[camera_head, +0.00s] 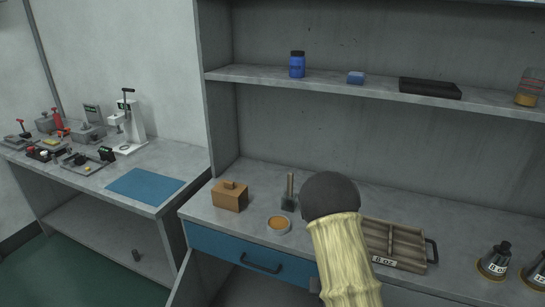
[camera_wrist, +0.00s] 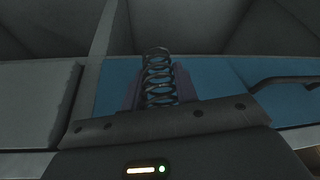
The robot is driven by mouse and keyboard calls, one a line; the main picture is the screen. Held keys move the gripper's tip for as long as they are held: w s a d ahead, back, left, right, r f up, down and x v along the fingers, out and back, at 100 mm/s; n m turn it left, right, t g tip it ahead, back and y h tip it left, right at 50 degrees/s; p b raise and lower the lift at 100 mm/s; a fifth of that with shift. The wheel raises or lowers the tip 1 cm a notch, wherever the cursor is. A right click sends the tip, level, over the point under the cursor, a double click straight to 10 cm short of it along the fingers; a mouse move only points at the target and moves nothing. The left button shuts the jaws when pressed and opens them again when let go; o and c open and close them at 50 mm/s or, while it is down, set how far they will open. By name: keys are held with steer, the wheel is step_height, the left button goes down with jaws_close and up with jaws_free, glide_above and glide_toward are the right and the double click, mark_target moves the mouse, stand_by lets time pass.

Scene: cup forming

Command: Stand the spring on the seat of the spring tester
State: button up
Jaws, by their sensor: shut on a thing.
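A dark coil spring (camera_wrist: 158,64) stands upright in the wrist view, between the two purplish fingers of my gripper (camera_wrist: 157,84). The gripper is shut on the spring, and the spring's top coils rise above the fingertips. The white lever-topped press (camera_head: 138,122) on the left bench in the head view looks like the spring tester. Its seat is too small to make out clearly. The spring is well away from it. In the head view my arm covers the front of the right bench, and the gripper and spring cannot be made out there.
A blue mat (camera_head: 145,185) lies bare on the left bench, right of the press. Several small tools crowd that bench's left part. The right bench holds a wooden block (camera_head: 230,196), a round dish (camera_head: 278,225) and a divided tray (camera_head: 394,247). A blue drawer front (camera_head: 225,245) shows below.

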steer(key=s+a+r+n+p, duration=0.1)
steer(key=s+r+p, duration=0.2)
steer(key=r+p, duration=0.5)
steer(key=p, duration=0.3)
steer(key=shift+s+r+p, duration=0.3)
steer(key=shift+s, duration=0.05)
steer(key=shift+w, duration=0.15)
stand_by(0.6)
steer(key=shift+d, duration=0.15)
steer(key=shift+a+f, duration=0.1)
steer(key=shift+a, duration=0.1)
